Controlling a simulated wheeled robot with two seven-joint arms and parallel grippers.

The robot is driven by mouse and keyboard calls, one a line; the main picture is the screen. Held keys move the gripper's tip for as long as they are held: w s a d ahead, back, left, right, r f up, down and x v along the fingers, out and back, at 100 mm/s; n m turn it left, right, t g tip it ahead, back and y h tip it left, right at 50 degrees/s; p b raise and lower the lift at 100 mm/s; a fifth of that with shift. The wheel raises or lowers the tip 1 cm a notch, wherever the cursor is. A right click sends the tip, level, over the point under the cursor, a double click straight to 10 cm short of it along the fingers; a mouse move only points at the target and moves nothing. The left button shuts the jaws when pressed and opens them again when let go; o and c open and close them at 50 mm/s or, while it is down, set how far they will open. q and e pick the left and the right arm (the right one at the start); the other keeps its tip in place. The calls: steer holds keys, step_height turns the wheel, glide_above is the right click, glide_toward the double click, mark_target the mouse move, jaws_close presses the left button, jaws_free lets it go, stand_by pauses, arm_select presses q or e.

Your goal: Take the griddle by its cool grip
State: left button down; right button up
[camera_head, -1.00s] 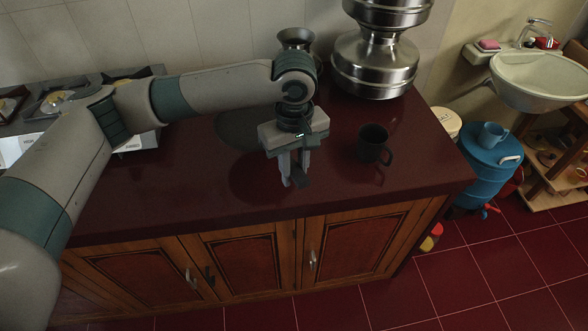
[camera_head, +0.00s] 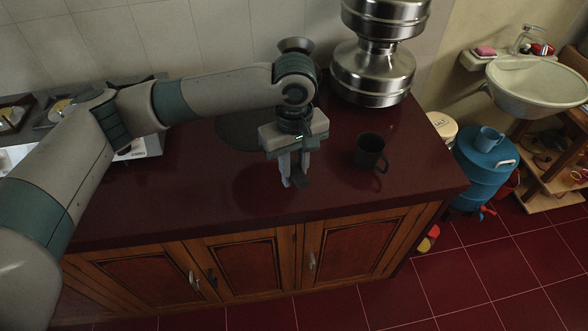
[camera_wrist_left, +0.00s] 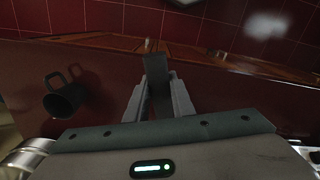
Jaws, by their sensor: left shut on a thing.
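The griddle (camera_head: 237,132) is a dark, flat round plate on the dark red counter, partly hidden behind my left arm and gripper. Its dark flat grip (camera_wrist_left: 157,79) stands between the fingers in the left wrist view, and its end sticks out past the fingertips. My left gripper (camera_head: 294,178) points down over the counter, near the front edge, and is shut on this grip. The wrist view does not show the plate. I cannot tell whether the griddle is clear of the counter. My right gripper is not in view.
A dark mug (camera_head: 370,151) stands on the counter (camera_head: 330,195) right of the gripper. A tall steel vessel (camera_head: 374,72) stands behind it. A stove (camera_head: 140,148) is at the left, behind my arm. The counter's front right is clear. A blue container (camera_head: 484,165) stands beyond its right end.

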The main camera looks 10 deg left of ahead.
arm_select(q)
steer(key=shift+r+p, duration=0.7)
steer(key=shift+r, duration=0.05)
steer(key=shift+w, duration=0.15)
